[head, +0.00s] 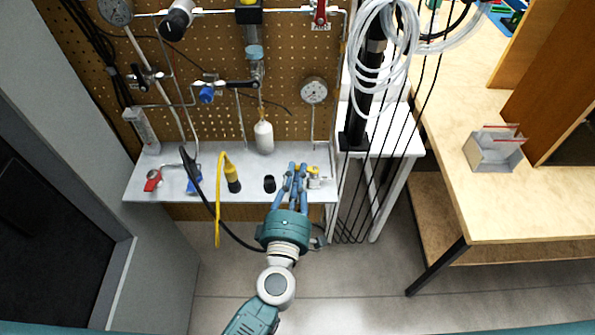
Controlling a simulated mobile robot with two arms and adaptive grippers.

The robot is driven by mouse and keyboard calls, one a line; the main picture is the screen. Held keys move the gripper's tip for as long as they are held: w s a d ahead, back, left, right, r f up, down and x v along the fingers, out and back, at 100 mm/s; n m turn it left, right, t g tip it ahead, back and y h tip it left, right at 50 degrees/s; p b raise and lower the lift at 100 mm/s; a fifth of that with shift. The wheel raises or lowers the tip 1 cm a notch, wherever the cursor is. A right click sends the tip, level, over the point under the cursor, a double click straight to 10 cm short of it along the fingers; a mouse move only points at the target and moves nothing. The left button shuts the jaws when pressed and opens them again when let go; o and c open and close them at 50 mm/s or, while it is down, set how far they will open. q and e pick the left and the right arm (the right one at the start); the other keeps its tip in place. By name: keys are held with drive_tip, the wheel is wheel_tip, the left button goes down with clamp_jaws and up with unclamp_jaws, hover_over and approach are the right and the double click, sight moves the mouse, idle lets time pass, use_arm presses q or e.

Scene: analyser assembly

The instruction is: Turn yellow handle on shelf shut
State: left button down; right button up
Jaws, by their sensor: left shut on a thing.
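The shelf (212,180) is a pale metal ledge below a pegboard. A small valve with a yellow handle (312,169) sits near the shelf's right end. My left gripper (296,170) reaches in from below, its blue fingers over the shelf at the left side of this valve. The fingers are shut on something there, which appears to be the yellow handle. They hide part of the valve, so the handle's exact angle cannot be told. My right gripper is not in view.
A yellow cylinder with a cable (231,176), a black cap (269,184), a white bottle (264,137) and a red valve (152,181) stand left along the shelf. A white stand (407,142) with hanging cables is close on the right.

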use_arm(q)
drive_tip(key=shift+w+a+m+h+p, duration=0.15)
drive_tip(key=shift+w+m+h+p, duration=0.15)
drive_tip(key=shift+m+h, duration=0.7)
drive_tip(key=shift+w+f+m+g+h+b, duration=0.1)
drive_tip(key=shift+w+m+g+h+b, duration=0.15)
drive_tip(key=shift+h, duration=0.35)
drive_tip(key=shift+w+f+m+g+h+b, duration=0.15)
drive_tip(key=shift+m+g+h, duration=0.2)
drive_tip(key=shift+h, duration=0.25)
drive_tip(key=m+h+b, duration=0.1)
drive_tip(key=m+g+h+b, duration=0.1)
drive_tip(key=h, duration=0.1)
drive_tip(key=shift+w+g+b, duration=0.3)
drive_tip(key=shift+b, duration=0.1)
drive_tip(key=shift+w+r+m+g+h+b, duration=0.1)
drive_tip(key=shift+m+g+h+b, duration=0.3)
drive_tip(key=shift+h, duration=0.1)
drive_tip(key=c, duration=2)
unclamp_jaws()
drive_tip(key=shift+v, duration=3.75)
